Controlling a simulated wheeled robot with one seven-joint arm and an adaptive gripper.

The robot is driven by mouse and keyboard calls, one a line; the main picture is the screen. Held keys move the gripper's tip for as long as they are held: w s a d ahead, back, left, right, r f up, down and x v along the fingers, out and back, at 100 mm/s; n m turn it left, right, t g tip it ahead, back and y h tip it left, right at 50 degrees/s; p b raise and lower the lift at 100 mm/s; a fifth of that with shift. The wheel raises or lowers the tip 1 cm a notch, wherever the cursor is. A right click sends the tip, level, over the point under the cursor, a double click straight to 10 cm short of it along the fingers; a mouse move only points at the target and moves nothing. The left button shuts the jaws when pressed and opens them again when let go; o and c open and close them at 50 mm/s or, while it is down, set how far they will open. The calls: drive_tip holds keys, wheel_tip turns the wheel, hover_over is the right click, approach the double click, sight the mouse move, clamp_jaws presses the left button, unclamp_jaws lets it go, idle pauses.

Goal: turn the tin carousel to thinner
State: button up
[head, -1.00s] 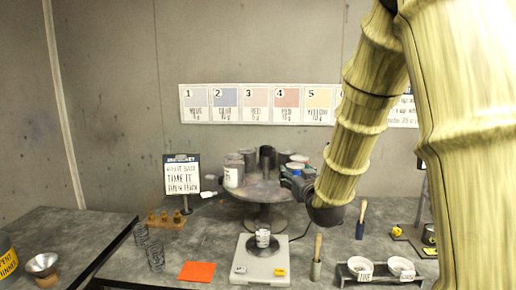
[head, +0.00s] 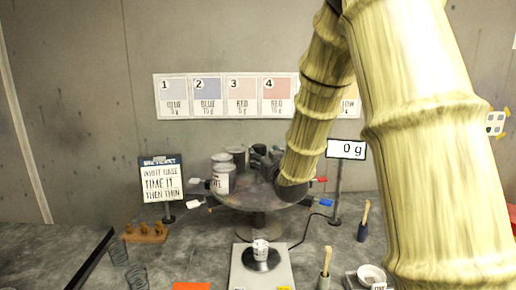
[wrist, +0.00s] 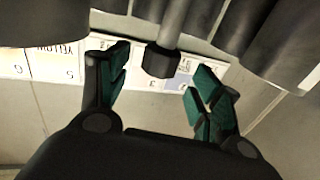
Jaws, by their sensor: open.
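The tin carousel (head: 243,200) is a round grey disc on a pedestal at the back of the bench. A white tin (head: 222,181) with partly readable lettering stands at its left, with darker tins (head: 236,155) behind. I cannot read a thinner label. Coloured tabs stick out around the rim, including a white one (head: 194,204) and a red one (head: 322,180). My gripper (head: 262,156) is among the tins over the disc, partly hidden by my arm. In the wrist view my gripper (wrist: 157,85) is open, with a dark-ended grey post (wrist: 162,60) between or just beyond its fingers.
A scale (head: 243,272) with a small cup (head: 260,250) stands in front of the carousel. A sign (head: 161,182) and wooden block (head: 145,234) are left. A display (head: 346,150) reading 0 g and a brush (head: 364,220) are right. Dark tins (wrist: 225,25) flank the fingers closely.

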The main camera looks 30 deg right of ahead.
sight(261, 152)
drive_tip(key=p+x, duration=0.1)
drive_tip(key=x, duration=0.5)
drive_tip(key=shift+w, duration=0.25)
